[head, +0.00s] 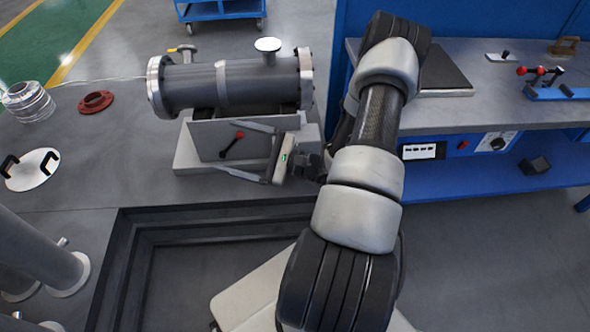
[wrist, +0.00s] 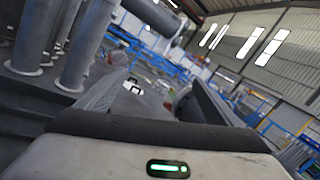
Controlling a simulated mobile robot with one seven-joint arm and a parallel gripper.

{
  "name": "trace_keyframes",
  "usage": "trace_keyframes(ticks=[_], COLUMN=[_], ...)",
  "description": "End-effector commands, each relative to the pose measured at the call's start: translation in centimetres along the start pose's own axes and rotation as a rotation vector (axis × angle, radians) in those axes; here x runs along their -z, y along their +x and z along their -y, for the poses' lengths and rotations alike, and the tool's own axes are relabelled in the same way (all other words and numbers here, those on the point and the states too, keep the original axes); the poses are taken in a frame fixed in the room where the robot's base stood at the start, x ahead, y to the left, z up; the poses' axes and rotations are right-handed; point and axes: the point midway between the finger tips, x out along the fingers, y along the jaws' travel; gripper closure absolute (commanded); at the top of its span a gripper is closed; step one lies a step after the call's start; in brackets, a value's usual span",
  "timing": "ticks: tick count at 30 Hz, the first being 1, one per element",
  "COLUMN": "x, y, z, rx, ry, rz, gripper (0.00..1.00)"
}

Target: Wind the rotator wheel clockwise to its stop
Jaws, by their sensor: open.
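A grey flanged shell (head: 243,84) lies on its side on a pale stand (head: 196,160) in the head view. A short black lever with a red knob (head: 239,135) is on the stand's front face. I cannot make out a full wheel rim there, nor tell whether this lever belongs to the rotator wheel. My gripper (head: 213,145) is open and empty, its fingers pointing left. In the picture the fingers lie above and below the lever; I cannot tell the depth gap. The gripper's fingers also show in the wrist view (wrist: 150,88), with no lever between them.
A blue workbench (head: 500,112) with a red-knobbed tool stands at right. A stepped dark pit (head: 180,235) lies in front of the stand. A red ring (head: 96,101) and a pale disc with black handles (head: 32,170) lie on the floor at left. Grey pipes (head: 35,255) stand at lower left.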

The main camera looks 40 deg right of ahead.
Motion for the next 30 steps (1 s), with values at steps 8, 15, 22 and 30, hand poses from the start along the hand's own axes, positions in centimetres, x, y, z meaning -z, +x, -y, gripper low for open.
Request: trace_keyframes(ticks=[8,15,22,30], x=[17.3,25.4,27.2,29.3], y=[-12.6,-20.2,-21.6,-20.1], z=[-1.2,-6.6,-7.6,-3.5], rx=[0.742,1.145,1.231,1.226], ry=[0.196,0.289,0.306,0.304], rz=[-0.154,-0.320,-0.367,-0.364], gripper=[0.13,0.13,0.13,0.13])
